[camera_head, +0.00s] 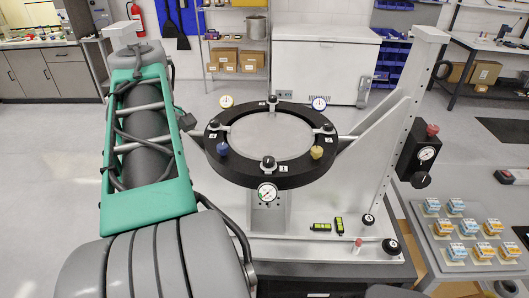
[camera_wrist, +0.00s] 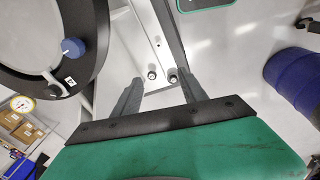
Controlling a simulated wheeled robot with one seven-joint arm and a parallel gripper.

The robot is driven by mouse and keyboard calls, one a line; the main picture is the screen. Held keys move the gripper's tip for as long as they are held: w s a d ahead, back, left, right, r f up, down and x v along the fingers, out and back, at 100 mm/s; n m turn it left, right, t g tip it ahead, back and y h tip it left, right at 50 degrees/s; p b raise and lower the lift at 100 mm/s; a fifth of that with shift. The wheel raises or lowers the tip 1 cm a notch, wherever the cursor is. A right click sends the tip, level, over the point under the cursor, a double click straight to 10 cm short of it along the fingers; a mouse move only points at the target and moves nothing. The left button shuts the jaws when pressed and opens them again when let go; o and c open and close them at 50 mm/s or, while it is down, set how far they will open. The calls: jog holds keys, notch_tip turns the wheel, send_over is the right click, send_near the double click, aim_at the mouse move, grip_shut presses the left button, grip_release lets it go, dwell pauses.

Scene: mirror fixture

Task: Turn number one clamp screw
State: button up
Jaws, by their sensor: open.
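The mirror fixture is a black ring (camera_head: 312,177) on a pale stand. Black clamp knobs sit around it. The front one (camera_head: 268,162) has a small white label (camera_head: 283,169) beside it that seems to read 1. A blue knob (camera_head: 222,149) and a yellow knob (camera_head: 317,152) are also on the ring. In the wrist view, part of the ring (camera_wrist: 92,22) is at upper left with a blue knob (camera_wrist: 73,47). My gripper (camera_wrist: 163,82) is open and empty, apart from the ring. Its fingers are not visible in the head view.
A gauge (camera_head: 267,192) hangs at the ring's front. A tray of small blocks (camera_head: 470,275) stands right. A blue barrel (camera_wrist: 298,78) is right in the wrist view.

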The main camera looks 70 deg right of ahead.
jog(key=s+d+r, duration=0.3)
jog(key=s+d, duration=0.4)
notch_tip(320, 180, up, 3)
jog(key=g+y, duration=0.1)
send_over(269, 158)
jog(key=shift+w+a+f, duration=0.1)
jog(key=shift+w+f, duration=0.05)
jog(key=shift+w, duration=0.1)
jog(key=shift+s+f, duration=0.1)
jog(key=shift+s, duration=0.2)
notch_tip(269, 158, down, 8)
jog(key=shift+r+b, duration=0.25)
jog(key=shift+b, duration=0.8)
jog(key=shift+r, duration=0.1)
jog(key=shift+c, duration=0.2)
